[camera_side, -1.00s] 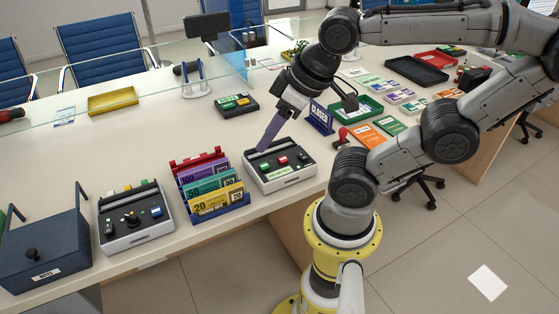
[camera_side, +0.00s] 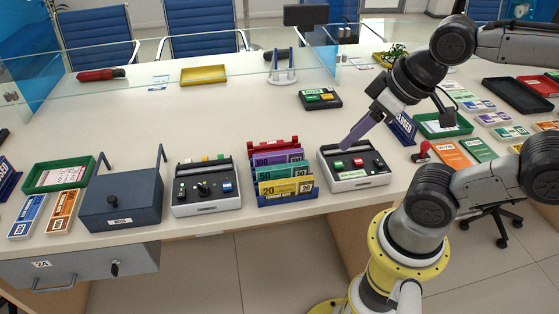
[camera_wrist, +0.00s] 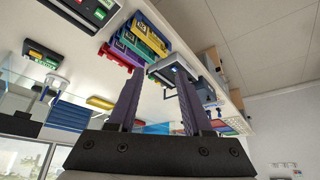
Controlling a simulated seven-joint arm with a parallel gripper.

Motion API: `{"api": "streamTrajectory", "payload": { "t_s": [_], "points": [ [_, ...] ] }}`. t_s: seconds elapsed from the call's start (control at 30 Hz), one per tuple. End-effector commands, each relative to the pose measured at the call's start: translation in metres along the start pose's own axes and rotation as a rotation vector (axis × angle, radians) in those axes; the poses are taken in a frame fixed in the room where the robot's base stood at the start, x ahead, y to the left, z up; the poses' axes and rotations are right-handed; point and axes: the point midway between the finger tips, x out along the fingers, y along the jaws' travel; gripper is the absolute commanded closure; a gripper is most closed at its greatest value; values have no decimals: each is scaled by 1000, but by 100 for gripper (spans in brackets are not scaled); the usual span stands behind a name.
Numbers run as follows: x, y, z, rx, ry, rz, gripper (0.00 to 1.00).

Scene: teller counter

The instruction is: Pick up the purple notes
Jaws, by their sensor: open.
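The purple notes (camera_side: 262,160) stand in a rack (camera_side: 287,201) with a blue base, behind teal and yellow notes and in front of a red divider. Only their upper strip shows in the side view. My gripper (camera_side: 344,149) has purple-grey fingers. It is to the right of the rack, over the back of a button console, and apart from the notes. In the wrist view its two fingers (camera_wrist: 158,76) are spread with nothing between them.
The button console (camera_side: 355,177) stands close right of the rack. A second console (camera_side: 206,205) stands close left, with a dark blue box (camera_side: 121,207) beyond. A black device (camera_side: 320,99) lies behind. The counter behind the rack is mostly clear.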

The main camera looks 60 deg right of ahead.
Motion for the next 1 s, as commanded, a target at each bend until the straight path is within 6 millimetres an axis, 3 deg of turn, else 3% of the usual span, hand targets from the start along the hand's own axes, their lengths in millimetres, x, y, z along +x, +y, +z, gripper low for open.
{"api": "streamTrajectory", "payload": {
  "t_s": [0.2, 0.27, 0.63, 0.77, 1.0],
  "points": [
    [0, 0, 0, 0, 0, 0, 50],
    [0, 0, 0, 0, 0, 0, 43],
    [0, 0, 0, 65, 0, 0, 43],
    [-4, 0, -4, 268, 9, -1, 43],
    [-13, 2, -48, 824, 17, -1, 43]
  ]
}}
